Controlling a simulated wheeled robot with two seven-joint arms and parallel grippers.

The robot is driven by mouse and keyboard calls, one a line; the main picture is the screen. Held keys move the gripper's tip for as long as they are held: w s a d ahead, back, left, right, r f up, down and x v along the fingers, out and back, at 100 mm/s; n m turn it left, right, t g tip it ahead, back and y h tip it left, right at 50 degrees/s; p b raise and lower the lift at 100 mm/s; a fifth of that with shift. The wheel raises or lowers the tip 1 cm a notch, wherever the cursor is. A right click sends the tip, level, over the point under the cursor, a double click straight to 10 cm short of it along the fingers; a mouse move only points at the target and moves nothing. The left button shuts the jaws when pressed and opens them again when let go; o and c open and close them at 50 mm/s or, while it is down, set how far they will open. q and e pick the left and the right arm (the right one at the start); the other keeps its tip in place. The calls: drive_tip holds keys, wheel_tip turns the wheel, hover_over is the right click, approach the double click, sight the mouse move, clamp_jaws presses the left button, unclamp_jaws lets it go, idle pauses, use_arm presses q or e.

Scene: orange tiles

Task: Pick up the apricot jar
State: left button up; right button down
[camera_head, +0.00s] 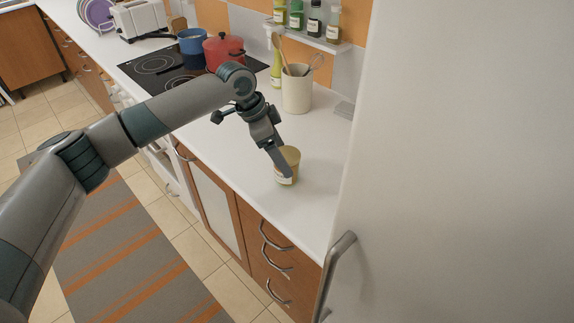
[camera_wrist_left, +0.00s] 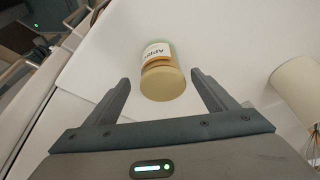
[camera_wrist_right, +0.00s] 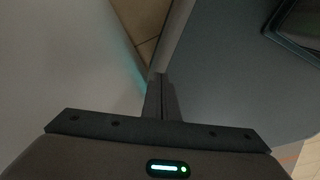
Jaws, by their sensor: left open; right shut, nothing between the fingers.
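The apricot jar (camera_head: 287,166) stands on the white counter in the head view, with a tan lid and a pale label. In the left wrist view the jar (camera_wrist_left: 161,72) shows its lid and part of its label, between and just beyond the fingertips. My left gripper (camera_head: 279,165) is open at the jar, and one finger overlaps it in the head view. The left wrist view shows both fingers of the left gripper (camera_wrist_left: 160,80) apart, one on each side of the jar. My right gripper (camera_wrist_right: 160,80) is shut and empty, seen only in the right wrist view.
A cream utensil pot (camera_head: 297,92) stands behind the jar and also shows in the left wrist view (camera_wrist_left: 300,88). The fridge (camera_head: 455,160) walls off the right side. Counter around the jar is clear.

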use_arm(q)
drive_tip(key=shift+w+d+f+p, duration=0.1)
drive_tip(key=shift+d+f+p, duration=0.05)
drive_tip(key=shift+f+p, duration=0.25)
drive_tip(key=p+x, duration=0.2)
drive_tip(key=x, duration=0.1)
drive_tip(key=shift+w+f, duration=0.1)
drive_tip(key=shift+f, duration=0.3)
drive_tip(key=shift+d+f, duration=0.15)
drive_tip(key=shift+f, duration=0.1)
drive_tip(key=c, duration=1.5)
drive_tip(key=shift+o, duration=0.2)
drive_tip(key=shift+w+r, duration=0.1)
drive_tip(key=shift+r, duration=0.1)
